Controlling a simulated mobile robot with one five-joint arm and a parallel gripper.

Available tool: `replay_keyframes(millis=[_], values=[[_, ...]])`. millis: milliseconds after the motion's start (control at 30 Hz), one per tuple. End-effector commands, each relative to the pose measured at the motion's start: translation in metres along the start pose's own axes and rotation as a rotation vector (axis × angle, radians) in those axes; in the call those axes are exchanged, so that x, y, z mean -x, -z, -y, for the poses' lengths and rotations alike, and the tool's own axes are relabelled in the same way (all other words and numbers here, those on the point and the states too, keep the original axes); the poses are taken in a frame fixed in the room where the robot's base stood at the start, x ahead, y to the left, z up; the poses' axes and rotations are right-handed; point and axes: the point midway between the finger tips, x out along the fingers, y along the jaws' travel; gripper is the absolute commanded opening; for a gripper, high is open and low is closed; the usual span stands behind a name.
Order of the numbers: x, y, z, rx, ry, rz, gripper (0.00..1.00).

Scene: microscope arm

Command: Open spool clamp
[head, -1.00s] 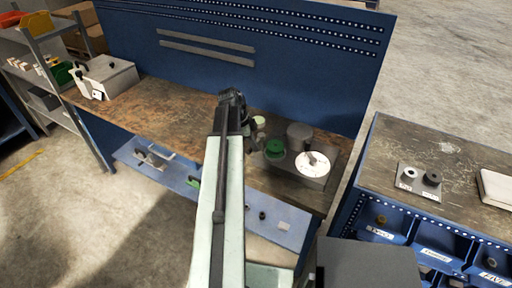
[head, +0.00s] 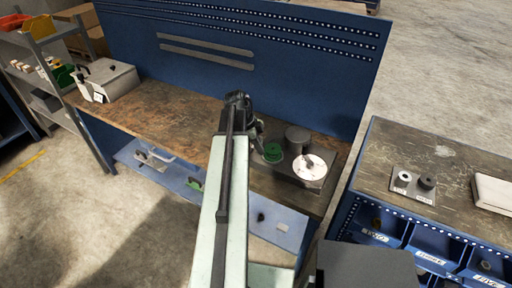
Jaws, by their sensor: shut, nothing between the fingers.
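A grey base plate (head: 326,185) on the wooden bench carries a green spool-like disc (head: 273,152), a grey cylinder (head: 297,139) and a white round dial (head: 312,170) with a small grey piece on top. I cannot tell which part is the spool clamp, or whether it is open. My gripper (head: 259,146) is at the left side of the green disc, partly hidden by my arm. It is shut and empty. I cannot tell whether it touches the disc.
A blue perforated panel (head: 290,75) stands behind the bench. A grey metal box (head: 107,82) sits at the bench's left end. A lower blue shelf (head: 285,222) holds small parts. A second bench (head: 457,160) with blue bins stands right.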

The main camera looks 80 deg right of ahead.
Motion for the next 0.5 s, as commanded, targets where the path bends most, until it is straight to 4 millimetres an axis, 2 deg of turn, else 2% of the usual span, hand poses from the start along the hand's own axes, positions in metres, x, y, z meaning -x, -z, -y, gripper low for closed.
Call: replay_keyframes(millis=[33,200,333,500], values=[[0.027,0.005,0.004,0.002,0.001,0.000,0.00],[0.066,0.005,0.010,0.003,0.001,-0.001,0.00],[0.084,0.004,0.013,0.004,0.002,-0.001,0.00],[0.086,0.001,0.014,0.004,0.002,-0.002,0.00]])
